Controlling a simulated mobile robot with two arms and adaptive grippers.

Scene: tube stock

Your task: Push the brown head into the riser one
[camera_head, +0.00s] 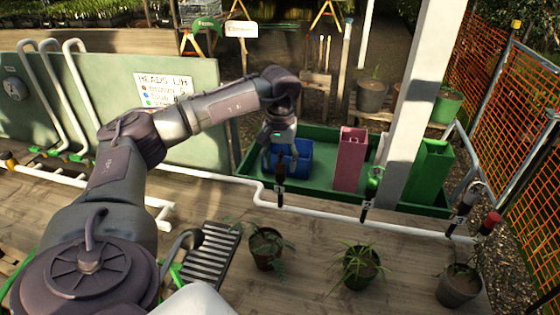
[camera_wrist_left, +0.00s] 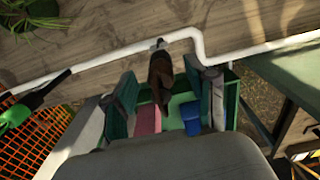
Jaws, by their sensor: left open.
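My left gripper (camera_head: 280,163) is open, pointing down above riser one (camera_head: 279,197), the leftmost upright on the white ground pipe. A dark brown head (camera_head: 281,173) stands upright between its fingertips, over riser one. In the left wrist view the brown head (camera_wrist_left: 161,72) is in line with the white pipe stub (camera_wrist_left: 158,43). The gripper's body hides part of that view. I cannot tell how deep the head sits in the riser, or whether the fingers touch it. My right gripper is not in view.
A green tray (camera_head: 245,165) behind the pipe holds a blue bin (camera_head: 301,160), a pink box (camera_head: 350,160) and a green box (camera_head: 428,172). A green head (camera_head: 375,177) is on the middle riser (camera_head: 367,208). Potted plants (camera_head: 265,248) stand in front. A white post (camera_head: 425,100) rises right.

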